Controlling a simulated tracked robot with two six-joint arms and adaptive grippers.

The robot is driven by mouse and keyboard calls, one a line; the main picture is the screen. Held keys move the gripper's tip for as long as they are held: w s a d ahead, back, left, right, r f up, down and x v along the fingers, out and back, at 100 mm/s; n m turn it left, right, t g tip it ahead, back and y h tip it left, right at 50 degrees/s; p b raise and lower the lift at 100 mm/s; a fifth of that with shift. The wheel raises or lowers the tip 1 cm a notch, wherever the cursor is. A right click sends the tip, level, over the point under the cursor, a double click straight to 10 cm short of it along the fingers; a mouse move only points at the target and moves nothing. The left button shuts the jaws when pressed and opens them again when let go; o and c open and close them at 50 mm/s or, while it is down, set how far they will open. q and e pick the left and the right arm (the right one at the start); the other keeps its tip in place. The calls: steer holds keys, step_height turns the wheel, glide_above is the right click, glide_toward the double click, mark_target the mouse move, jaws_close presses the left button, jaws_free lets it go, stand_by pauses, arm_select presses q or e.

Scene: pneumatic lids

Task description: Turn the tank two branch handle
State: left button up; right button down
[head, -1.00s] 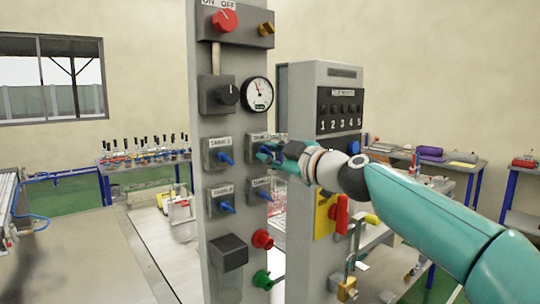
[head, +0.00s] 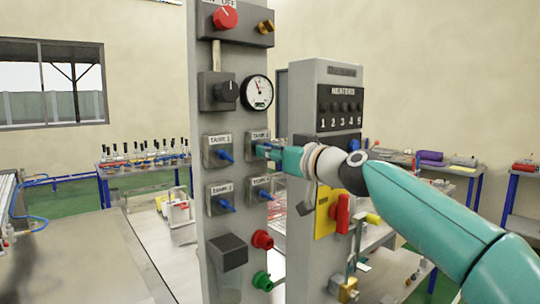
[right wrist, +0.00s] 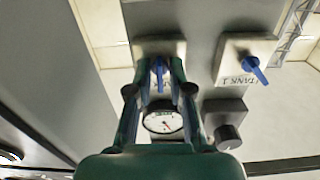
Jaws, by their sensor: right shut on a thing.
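The upper right branch box (head: 256,138) on the grey panel has a TANK label whose number is hard to read. It stands right of the TANK 1 box (head: 217,150), which has a blue handle (head: 225,156). My right gripper (head: 262,152) reaches this upper right box from the right and covers most of its handle in the head view. In the right wrist view, its fingers are shut on the blue handle (right wrist: 158,70), which lies roughly upright in that picture, between the fingertips. My left gripper is not in view.
Two more branch boxes with blue handles (head: 227,206) (head: 266,194) sit just below. A pressure gauge (head: 257,92) and black knob (head: 226,92) are above. Red (head: 262,240) and green (head: 262,281) fittings stick out lower down. The heaters cabinet (head: 318,75) stands close on the right.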

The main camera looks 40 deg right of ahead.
steer(key=m, duration=0.8)
steer(key=shift+f+m, duration=0.2)
steer(key=shift+m, duration=0.1)
steer(key=shift+w, duration=0.1)
steer(key=c, duration=1.3)
jaws_free()
steer(key=shift+r, duration=0.1)
